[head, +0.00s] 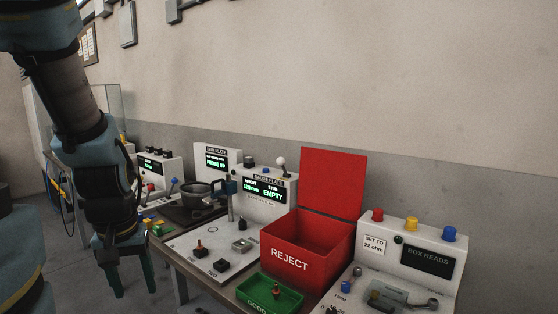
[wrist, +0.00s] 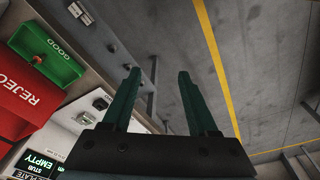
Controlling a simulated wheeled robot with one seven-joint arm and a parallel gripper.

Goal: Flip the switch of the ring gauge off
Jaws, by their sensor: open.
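My gripper (head: 134,285) hangs open and empty at the left, in front of the bench edge; its two green fingers also show apart in the wrist view (wrist: 158,72). I cannot tell for sure which station is the ring gauge. A pale console (head: 267,208) reads a height and "STUB EMPTY", with a white-balled lever (head: 281,162) on top. Behind it a console (head: 217,162) reads "PROBE UP". A farther small console (head: 158,167) has a lit screen and a blue-tipped lever (head: 173,183). My gripper touches none of these. Switch positions are too small to read.
A red REJECT bin (head: 290,262) with its lid up stands on the bench, beside a green GOOD tray (head: 262,299). A "BOX READS" console (head: 415,250) is at the right. A dark pot (head: 197,195) stands further back. Open floor (wrist: 270,60) lies before the bench.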

